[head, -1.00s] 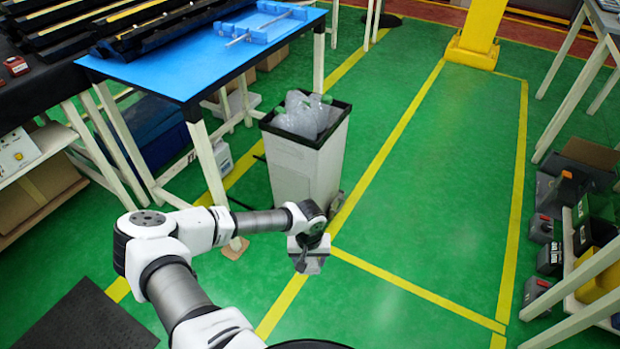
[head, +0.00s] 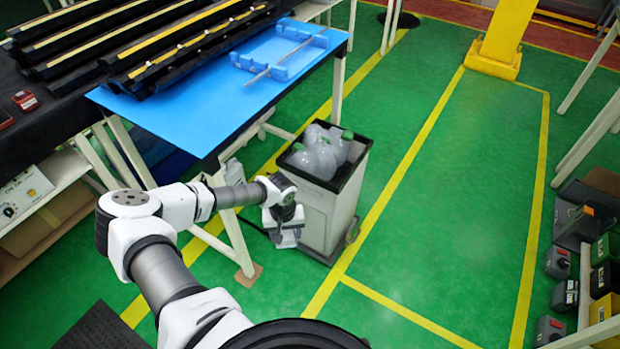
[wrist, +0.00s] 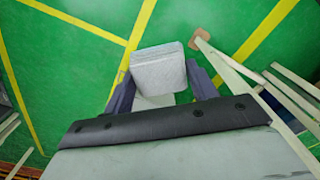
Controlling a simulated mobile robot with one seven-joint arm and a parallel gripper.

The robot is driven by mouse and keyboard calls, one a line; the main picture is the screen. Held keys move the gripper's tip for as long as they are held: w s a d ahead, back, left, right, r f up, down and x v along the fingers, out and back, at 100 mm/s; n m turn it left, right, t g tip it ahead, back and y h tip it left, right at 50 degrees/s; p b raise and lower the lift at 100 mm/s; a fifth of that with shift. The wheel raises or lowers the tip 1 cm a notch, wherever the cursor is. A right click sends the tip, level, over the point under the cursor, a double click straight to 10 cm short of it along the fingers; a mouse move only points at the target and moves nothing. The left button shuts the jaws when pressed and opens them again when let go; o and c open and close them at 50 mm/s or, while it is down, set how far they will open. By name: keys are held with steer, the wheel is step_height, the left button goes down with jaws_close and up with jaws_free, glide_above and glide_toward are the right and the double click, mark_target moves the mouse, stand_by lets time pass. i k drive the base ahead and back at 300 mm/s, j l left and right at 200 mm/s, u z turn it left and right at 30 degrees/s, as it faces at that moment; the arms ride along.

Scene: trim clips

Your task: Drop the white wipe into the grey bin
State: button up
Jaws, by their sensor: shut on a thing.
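The grey bin (head: 321,212) stands on the floor in the head view, with a dark rim and clear bottles in it. My gripper (head: 286,228) points down just left of the bin's near side, below its rim. In the wrist view, my gripper is shut on the white wipe (wrist: 158,72), a pale folded pad between its two dark fingers. The wipe hangs over the green floor. In the head view the wipe is small and hard to make out beside the bin. I cannot tell whether it touches the bin.
A blue-topped table (head: 205,108) with black trim strips stands behind and left of the bin, its edge near my arm. Its white leg (head: 235,235) is close to my gripper. The green floor (head: 430,210) right of the bin is clear. Dark boxes stand at the far right.

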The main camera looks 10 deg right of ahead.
mark_target(328, 176)
steer(key=i+l+u, duration=0.3)
steer(key=i+l, duration=0.2)
steer(key=l, duration=0.2)
steer(key=i+l+u, duration=0.1)
steer(key=l, duration=0.3)
steer(key=i+l+u, duration=0.15)
steer(key=i+l, duration=0.2)
steer(key=i+l+u, duration=0.1)
steer(key=l+u, duration=0.15)
steer(key=l, duration=0.7)
steer(key=l+u, duration=0.3)
steer(key=l, duration=0.7)
